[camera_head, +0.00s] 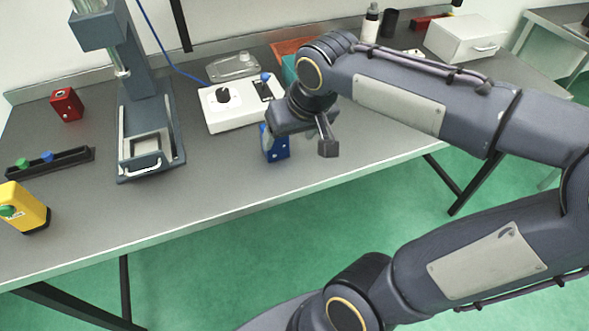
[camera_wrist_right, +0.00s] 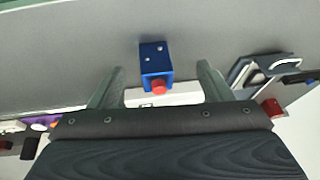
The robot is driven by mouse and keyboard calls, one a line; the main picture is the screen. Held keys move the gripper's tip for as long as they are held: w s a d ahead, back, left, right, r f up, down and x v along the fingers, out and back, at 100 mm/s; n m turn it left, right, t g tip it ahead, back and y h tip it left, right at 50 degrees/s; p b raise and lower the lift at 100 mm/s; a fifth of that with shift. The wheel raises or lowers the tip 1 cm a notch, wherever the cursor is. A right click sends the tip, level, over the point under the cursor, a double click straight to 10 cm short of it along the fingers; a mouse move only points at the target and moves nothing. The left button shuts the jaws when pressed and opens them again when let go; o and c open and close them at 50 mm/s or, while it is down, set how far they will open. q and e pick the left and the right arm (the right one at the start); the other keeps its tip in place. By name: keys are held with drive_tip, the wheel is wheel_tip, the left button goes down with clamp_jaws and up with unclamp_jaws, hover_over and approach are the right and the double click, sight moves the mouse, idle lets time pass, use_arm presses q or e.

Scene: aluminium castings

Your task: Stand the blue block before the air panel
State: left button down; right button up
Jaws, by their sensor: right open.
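The blue block (camera_head: 281,151) is on the grey bench near its front edge, partly hidden by my right gripper in the head view. In the right wrist view the blue block (camera_wrist_right: 156,60) shows two pale dots on one face and a red knob on the side toward the white panel. My right gripper (camera_head: 299,137) is open, its fingers on either side of the block with gaps visible in the wrist view. The air panel appears to be the white box with a black knob (camera_head: 230,108), just behind and left of the block. My left gripper is not in view.
A grey press (camera_head: 150,130) stands left of the panel. A red block (camera_head: 67,104), a black rack (camera_head: 50,162) and a yellow block (camera_head: 22,207) are farther left. A white drawer box (camera_head: 466,38) is at back right. Bench front between press and blue block is clear.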

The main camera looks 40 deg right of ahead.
drive_tip(key=s+a+f+t+y, duration=0.1)
drive_tip(key=s+a+f+y, duration=0.2)
drive_tip(key=s, duration=0.9)
wheel_tip(320, 180, down, 3)
drive_tip(key=a, duration=0.2)
drive_tip(key=shift+a+n, duration=0.3)
drive_tip(key=shift+a, duration=0.1)
drive_tip(key=shift+s, duration=0.1)
wheel_tip(320, 180, up, 2)
drive_tip(key=shift+p, duration=0.9)
